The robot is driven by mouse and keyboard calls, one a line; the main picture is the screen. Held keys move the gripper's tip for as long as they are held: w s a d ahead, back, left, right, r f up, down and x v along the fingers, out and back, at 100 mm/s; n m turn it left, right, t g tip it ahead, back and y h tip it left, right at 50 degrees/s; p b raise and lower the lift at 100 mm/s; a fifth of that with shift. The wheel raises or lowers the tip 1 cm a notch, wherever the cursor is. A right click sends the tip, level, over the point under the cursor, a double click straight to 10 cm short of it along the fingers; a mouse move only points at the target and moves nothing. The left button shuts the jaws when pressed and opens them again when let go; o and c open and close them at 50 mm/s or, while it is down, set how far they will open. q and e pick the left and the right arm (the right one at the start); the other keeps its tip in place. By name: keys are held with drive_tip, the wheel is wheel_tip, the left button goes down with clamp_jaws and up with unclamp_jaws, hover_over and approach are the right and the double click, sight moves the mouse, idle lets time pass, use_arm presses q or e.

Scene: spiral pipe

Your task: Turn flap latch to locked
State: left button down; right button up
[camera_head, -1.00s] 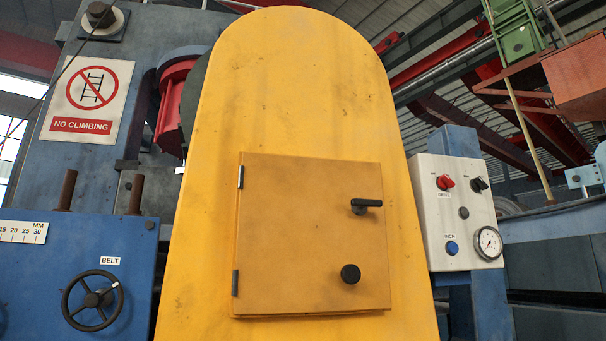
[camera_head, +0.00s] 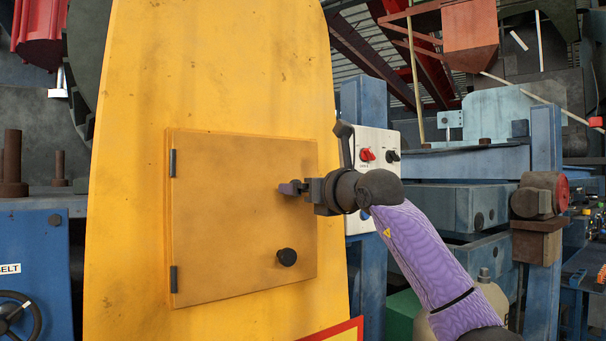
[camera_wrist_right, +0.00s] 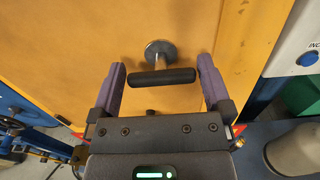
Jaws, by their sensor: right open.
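The yellow flap (camera_head: 225,225) is closed on the front of the tall yellow housing (camera_head: 220,70). Its hinges are on its left edge. The flap latch handle (camera_wrist_right: 165,77) is a black bar on a round metal base, lying level across the right wrist view. My right gripper (camera_wrist_right: 161,64) is open, with one purple finger on each side of the bar and a gap at both ends. In the head view my right gripper (camera_head: 293,188) is at the flap's upper right and hides the latch. My left gripper is not in view.
A black round knob (camera_head: 287,257) sits on the flap below my right gripper. A control box (camera_head: 374,150) with a red switch is behind my right arm. A blue machine with a handwheel (camera_head: 15,315) is at lower left.

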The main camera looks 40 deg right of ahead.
drive_tip(key=shift+w+d, duration=0.1)
drive_tip(key=shift+w, duration=0.1)
drive_tip(key=c, duration=1)
drive_tip(key=shift+o, duration=0.2)
drive_tip(key=shift+n, duration=0.3)
drive_tip(key=n+p, duration=0.1)
drive_tip(key=n, duration=0.2)
drive_tip(key=shift+p, duration=0.35)
drive_tip(key=n+p, duration=0.2)
drive_tip(key=n, duration=0.3)
drive_tip(key=n+p, duration=0.2)
drive_tip(key=n, duration=0.3)
drive_tip(key=shift+n, duration=0.4)
drive_tip(key=shift+n+p, duration=0.7)
drive_tip(key=shift+n, duration=1)
drive_tip(key=shift+f, duration=0.1)
